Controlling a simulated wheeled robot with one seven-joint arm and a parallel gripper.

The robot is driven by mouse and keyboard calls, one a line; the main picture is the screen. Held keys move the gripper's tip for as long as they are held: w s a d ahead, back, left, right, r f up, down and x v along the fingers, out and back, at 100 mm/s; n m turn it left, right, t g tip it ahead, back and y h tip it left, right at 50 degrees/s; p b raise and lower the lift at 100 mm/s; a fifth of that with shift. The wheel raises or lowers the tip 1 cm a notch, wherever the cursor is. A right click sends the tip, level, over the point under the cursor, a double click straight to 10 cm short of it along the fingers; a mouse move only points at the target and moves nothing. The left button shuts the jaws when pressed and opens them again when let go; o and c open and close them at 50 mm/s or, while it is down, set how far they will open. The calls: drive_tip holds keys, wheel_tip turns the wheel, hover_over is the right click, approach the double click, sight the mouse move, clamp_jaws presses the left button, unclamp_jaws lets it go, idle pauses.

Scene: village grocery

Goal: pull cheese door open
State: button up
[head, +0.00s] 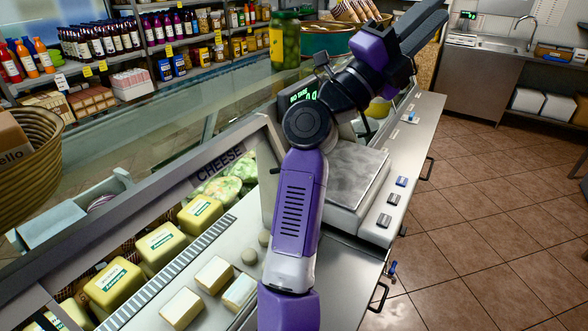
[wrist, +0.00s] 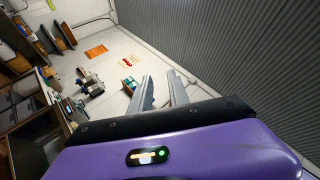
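A CHEESE label (head: 218,163) sits on the metal frame of the glass display case in the head view. Yellow cheese blocks (head: 160,243) lie in the case below the label. I cannot tell which panel is the cheese door. Black bar handles (head: 379,296) and (head: 429,168) show on the counter's right side, below the worktop. My gripper (wrist: 163,92) shows in the wrist view with its two grey fingers apart and nothing between them. It points toward the far wall and ceiling, away from the case. In the head view my arm covers part of the case and counter.
A scale (head: 350,178) stands on the worktop beside my arm. A wicker basket (head: 28,160) is at the left. The tiled floor (head: 490,210) on the right is clear up to the sink unit (head: 482,80).

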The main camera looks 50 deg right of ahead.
drive_tip(key=s+d+f+m+t+y, duration=0.2)
drive_tip(key=d+f+y, duration=0.4)
drive_tip(key=f+y, duration=0.2)
drive_tip(key=w+f+n+t+y, duration=0.2)
drive_tip(key=w+f+t+y, duration=0.3)
drive_tip(key=f, duration=0.4)
drive_tip(key=w+a+f+n+t+y, duration=0.1)
drive_tip(key=w+a+f+n+y, duration=0.1)
drive_tip(key=w+a, duration=0.3)
drive_tip(key=w+a+f+n+t+y, duration=0.2)
drive_tip(key=w+a+f+y, duration=0.2)
drive_tip(key=w+a, duration=0.1)
drive_tip(key=w+a+f+n+t+y+p, duration=0.1)
drive_tip(key=w+a+f+n+y, duration=0.1)
drive_tip(key=w+a, duration=0.3)
drive_tip(key=shift+w+a+f+t+y, duration=0.2)
drive_tip(key=shift+a+f+t+y, duration=0.2)
drive_tip(key=shift+a+f, duration=0.35)
drive_tip(key=shift+n, duration=0.3)
drive_tip(key=f, duration=0.4)
drive_tip(key=f+p, duration=0.1)
drive_tip(key=f, duration=0.7)
drive_tip(key=shift+s+d, duration=0.15)
drive_tip(key=shift+d, duration=0.25)
clamp_jaws()
